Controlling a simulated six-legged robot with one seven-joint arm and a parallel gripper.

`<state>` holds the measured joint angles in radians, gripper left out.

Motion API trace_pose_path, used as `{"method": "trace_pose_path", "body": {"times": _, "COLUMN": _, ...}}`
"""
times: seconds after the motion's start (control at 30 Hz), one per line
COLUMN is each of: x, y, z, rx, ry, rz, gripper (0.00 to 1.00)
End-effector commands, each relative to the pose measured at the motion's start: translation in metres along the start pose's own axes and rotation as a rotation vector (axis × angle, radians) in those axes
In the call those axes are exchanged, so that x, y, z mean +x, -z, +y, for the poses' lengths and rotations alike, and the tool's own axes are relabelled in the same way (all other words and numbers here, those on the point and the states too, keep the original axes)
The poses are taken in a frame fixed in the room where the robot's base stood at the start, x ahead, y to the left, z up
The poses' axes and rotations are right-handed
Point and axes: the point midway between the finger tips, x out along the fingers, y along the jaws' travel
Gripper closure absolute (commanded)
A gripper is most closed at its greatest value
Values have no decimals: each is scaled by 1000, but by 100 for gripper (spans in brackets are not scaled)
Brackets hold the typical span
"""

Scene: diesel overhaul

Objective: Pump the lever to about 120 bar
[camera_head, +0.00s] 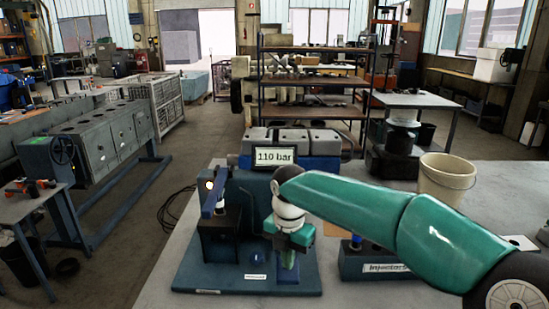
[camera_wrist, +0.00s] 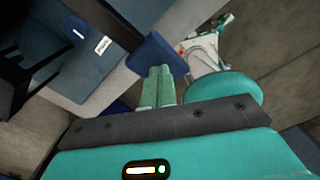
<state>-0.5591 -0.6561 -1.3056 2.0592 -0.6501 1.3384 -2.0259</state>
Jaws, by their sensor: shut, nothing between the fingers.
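The pump tester stands on a blue base plate (camera_head: 215,279) on the grey bench, and its display (camera_head: 274,156) reads 110 bar. A blue bar (camera_head: 214,193), which looks like the lever, rises from the dark pump box (camera_head: 219,238) at the left of the tester. My gripper (camera_head: 288,262) points down over the right part of the base plate, right of the bar. In the wrist view its teal fingers (camera_wrist: 158,78) are together and hold nothing. A blue flat piece (camera_wrist: 160,53) shows at the fingertips; I cannot tell whether they touch it. My arm hides part of the tester.
An injector block (camera_head: 375,265) stands right of the base plate, partly behind my arm. A beige bucket (camera_head: 446,178) stands at the bench's right. Grey boxes (camera_head: 310,140) are behind the tester. The bench left of the bucket is partly covered by my arm.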

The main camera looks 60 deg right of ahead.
Motion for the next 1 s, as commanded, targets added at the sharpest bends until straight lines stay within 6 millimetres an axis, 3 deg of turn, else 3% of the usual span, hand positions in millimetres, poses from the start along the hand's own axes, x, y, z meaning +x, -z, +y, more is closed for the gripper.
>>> {"method": "trace_pose_path", "body": {"times": 0.6, "x": -59, "y": 6, "z": -4, "rx": 1, "ry": 1, "rz": 0, "gripper": 100}}
{"method": "trace_pose_path", "body": {"times": 1.0, "x": -65, "y": 7, "z": -4, "rx": 0, "ry": 0, "rz": 0, "gripper": 100}}
